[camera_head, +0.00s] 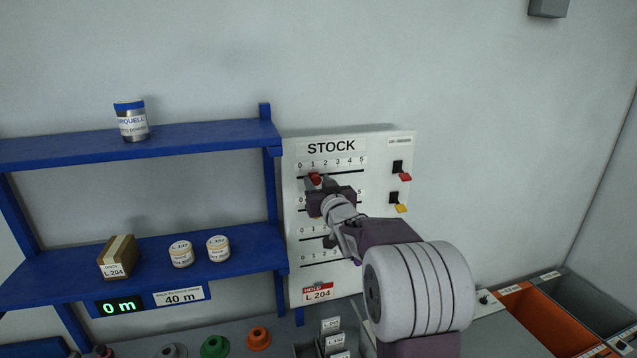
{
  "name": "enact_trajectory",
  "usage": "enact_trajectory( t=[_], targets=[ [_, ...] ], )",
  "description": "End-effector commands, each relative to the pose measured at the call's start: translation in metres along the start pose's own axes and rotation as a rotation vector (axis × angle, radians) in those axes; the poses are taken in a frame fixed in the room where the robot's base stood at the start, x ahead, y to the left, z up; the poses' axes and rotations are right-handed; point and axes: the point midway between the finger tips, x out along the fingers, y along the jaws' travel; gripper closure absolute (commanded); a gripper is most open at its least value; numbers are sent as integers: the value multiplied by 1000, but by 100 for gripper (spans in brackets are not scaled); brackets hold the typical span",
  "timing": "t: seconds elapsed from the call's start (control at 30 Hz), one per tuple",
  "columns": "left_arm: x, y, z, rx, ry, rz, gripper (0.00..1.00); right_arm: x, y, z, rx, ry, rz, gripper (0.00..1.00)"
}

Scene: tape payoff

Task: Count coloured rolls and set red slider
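The white STOCK board (348,147) hangs on the wall, with several horizontal slots under 0 to 5 scales. A red slider (315,177) sits on the top slot, near the 1 mark. My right gripper (318,187) is at this slider, its fingers partly hidden by its own wrist, so I cannot tell whether they hold it. The lower sliders are mostly hidden behind my arm. At the bottom edge lie a green roll (214,346), an orange roll (258,337) and a grey one (172,350). My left gripper is out of view.
Blue shelves (200,134) stand left of the board, with a can (131,122), a box (117,258) and two small tubs (181,254). Red and yellow switches are on the board's right. An orange bin (535,318) and grey bin are at lower right.

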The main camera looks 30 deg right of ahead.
Motion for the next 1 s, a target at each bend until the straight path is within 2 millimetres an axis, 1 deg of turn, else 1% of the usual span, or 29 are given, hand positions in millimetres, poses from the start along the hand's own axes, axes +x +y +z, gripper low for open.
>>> enact_trajectory(
  t=[0.03, 0.07, 0.1, 0.13, 1.0],
  targets=[
    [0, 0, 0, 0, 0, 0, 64, 0, 0, 0, 0, 0, 0, 80],
    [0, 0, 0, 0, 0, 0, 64, 0, 0, 0, 0, 0, 0, 88],
    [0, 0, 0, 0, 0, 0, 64, 0, 0, 0, 0, 0, 0, 99],
    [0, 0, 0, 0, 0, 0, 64, 0, 0, 0, 0, -1, 0, 100],
    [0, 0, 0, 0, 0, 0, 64, 0, 0, 0, -1, 0, 0, 100]
  ],
)
